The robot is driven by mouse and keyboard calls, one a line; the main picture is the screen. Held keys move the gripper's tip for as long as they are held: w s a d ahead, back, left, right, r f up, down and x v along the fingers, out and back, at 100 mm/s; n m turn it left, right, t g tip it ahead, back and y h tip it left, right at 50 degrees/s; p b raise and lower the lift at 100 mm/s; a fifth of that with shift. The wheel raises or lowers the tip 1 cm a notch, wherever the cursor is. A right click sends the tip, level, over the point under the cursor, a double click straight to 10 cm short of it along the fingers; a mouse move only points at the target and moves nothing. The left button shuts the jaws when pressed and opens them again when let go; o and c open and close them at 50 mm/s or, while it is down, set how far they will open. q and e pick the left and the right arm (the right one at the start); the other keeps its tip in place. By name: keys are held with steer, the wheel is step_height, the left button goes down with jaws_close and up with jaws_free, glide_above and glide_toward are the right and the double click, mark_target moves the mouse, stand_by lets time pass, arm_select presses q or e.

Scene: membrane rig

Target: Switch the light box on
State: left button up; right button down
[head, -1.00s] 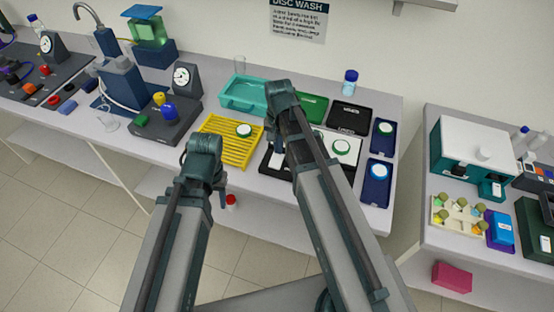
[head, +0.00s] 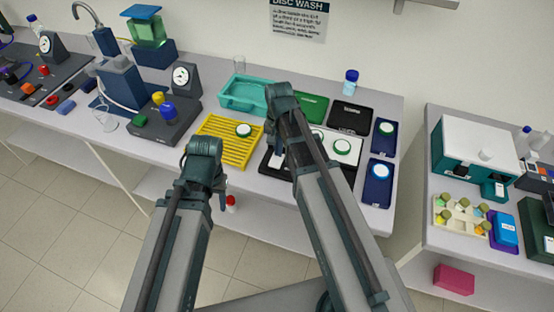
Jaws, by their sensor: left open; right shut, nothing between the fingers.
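The light box (head: 347,147) appears to be the flat black-framed unit with a bright white panel near the bench's front edge. A white disc with a green rim (head: 343,147) lies on the panel. My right arm crosses in front of the box and hides part of it. My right gripper (head: 273,146) points down at the box's left end and is shut and empty. I cannot tell whether it touches the box, and no switch can be made out. My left gripper (head: 218,194) is open, in front of the bench edge below the yellow rack, largely hidden by its own arm.
A yellow rack (head: 226,152) with a green-rimmed disc stands left of the box. Behind are a teal tray (head: 243,95), a green tray (head: 312,107) and a black tray (head: 350,117). Blue trays (head: 378,194) stand to the right. A gap separates the right-hand bench (head: 436,215).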

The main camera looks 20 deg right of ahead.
step_height(320, 180, up, 7)
steer(key=p, duration=0.7)
steer(key=shift+f, duration=0.1)
stand_by(0.5)
steer(key=s+a+f+n+h+b, duration=0.1)
steer(key=s+a+f+n+b, duration=0.2)
steer(key=s+a+n, duration=0.7)
steer(key=s+b, duration=0.1)
steer(key=s, duration=0.3)
steer(key=shift+s+a+f+n, duration=0.15)
steer(key=shift+a+f+n, duration=0.15)
steer(key=shift+f, duration=0.1)
